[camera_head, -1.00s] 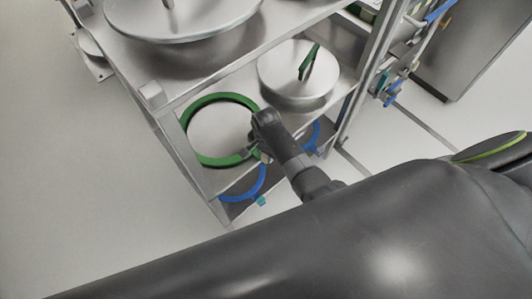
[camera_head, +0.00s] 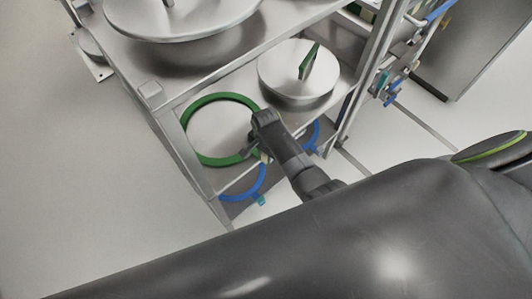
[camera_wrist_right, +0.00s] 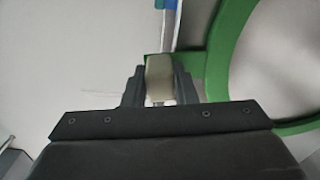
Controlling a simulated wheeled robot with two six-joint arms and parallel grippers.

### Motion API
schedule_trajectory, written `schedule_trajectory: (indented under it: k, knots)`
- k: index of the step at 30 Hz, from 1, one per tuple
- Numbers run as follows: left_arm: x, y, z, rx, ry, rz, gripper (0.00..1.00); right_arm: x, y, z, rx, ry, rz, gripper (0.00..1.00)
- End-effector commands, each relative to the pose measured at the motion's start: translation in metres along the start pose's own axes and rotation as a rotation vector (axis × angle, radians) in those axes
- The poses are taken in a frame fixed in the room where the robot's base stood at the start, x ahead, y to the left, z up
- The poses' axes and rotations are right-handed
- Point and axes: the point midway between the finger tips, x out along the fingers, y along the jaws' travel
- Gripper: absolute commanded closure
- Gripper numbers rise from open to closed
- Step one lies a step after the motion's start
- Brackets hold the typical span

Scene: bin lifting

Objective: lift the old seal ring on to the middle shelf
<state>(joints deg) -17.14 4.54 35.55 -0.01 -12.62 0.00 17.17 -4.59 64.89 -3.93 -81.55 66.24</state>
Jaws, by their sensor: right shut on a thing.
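The green ring (camera_head: 187,135), which I take to be the old seal ring, is at the middle shelf (camera_head: 201,180) of the metal rack, at its left end. It looks flat on or just above the shelf; I cannot tell if it touches. My right gripper (camera_head: 252,149) is at the ring's right side. In the right wrist view the gripper (camera_wrist_right: 159,80) is shut on a pale tab (camera_wrist_right: 159,68) at the edge of the green ring (camera_wrist_right: 226,40). My left gripper is not in view.
A round metal lid with a green handle (camera_head: 310,62) sits right of the ring. A large lid (camera_head: 190,20) is on the top shelf. Blue rings (camera_head: 243,196) show on the shelf below. A rack post (camera_head: 349,120) stands to the right. Floor is clear at left.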

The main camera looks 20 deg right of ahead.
Motion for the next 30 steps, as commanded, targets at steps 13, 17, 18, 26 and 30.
schedule_trajectory:
  k: [13,17,18,26,30]
  knots:
    - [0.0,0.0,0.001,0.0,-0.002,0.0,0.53,0.0,0.0,0.0,0.0,0.0,-0.001,0.49]
    - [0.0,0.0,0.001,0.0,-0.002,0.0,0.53,-0.001,0.0,0.0,0.0,0.0,0.0,0.49]
    - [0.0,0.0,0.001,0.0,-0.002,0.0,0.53,-0.002,0.0,0.0,0.0,0.0,0.0,0.49]
    - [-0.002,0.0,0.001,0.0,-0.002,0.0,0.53,-0.03,-0.001,0.0,0.0,0.001,-0.004,0.49]
    - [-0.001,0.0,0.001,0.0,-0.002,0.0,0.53,-0.054,-0.001,0.0,0.001,0.002,-0.005,0.49]
